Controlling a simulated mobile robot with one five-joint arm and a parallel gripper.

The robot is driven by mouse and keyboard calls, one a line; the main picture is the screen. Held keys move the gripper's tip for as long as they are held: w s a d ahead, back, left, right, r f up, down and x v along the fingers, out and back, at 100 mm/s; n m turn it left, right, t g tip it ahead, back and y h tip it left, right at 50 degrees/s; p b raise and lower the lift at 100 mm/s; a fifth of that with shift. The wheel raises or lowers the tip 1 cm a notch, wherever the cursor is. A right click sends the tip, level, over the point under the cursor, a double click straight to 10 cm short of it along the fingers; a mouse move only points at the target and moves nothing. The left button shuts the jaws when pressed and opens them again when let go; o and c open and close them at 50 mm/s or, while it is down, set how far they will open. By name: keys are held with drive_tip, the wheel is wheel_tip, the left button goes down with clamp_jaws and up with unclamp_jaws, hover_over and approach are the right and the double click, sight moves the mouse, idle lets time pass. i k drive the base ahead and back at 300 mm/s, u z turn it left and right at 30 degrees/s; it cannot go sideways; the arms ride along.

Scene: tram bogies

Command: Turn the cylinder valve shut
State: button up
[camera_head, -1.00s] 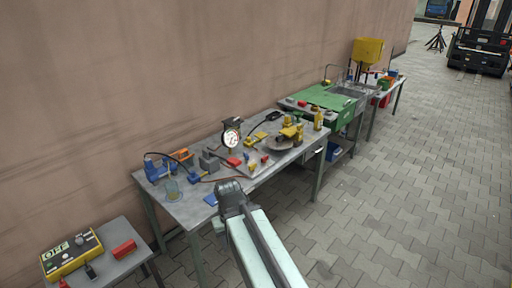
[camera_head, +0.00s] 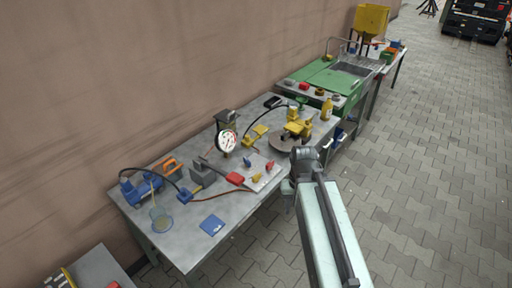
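A grey metal workbench (camera_head: 178,240) stands along the wall. A yellow fitting (camera_head: 296,126) stands on a round grey disc at its right end, with a small green round part (camera_head: 301,103) behind it. I cannot tell which part is the cylinder valve; no gas cylinder is clearly visible. A white dial gauge (camera_head: 227,141) stands mid-bench. My gripper (camera_head: 305,157) is dark grey and appears at the bench's front right edge, in front of the yellow fitting in the picture. Its fingers are too small to tell whether it is open or shut.
A blue tool (camera_head: 140,188), a glass jar (camera_head: 160,219), a blue pad (camera_head: 212,225) and red-handled parts (camera_head: 235,178) lie on the bench. A yellow bottle (camera_head: 326,110) stands near its right end. A green-topped bench (camera_head: 325,77) stands beyond. The paved floor at right is clear.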

sight(247, 163)
drive_tip(key=i, duration=0.85)
drive_tip(key=u, duration=0.4)
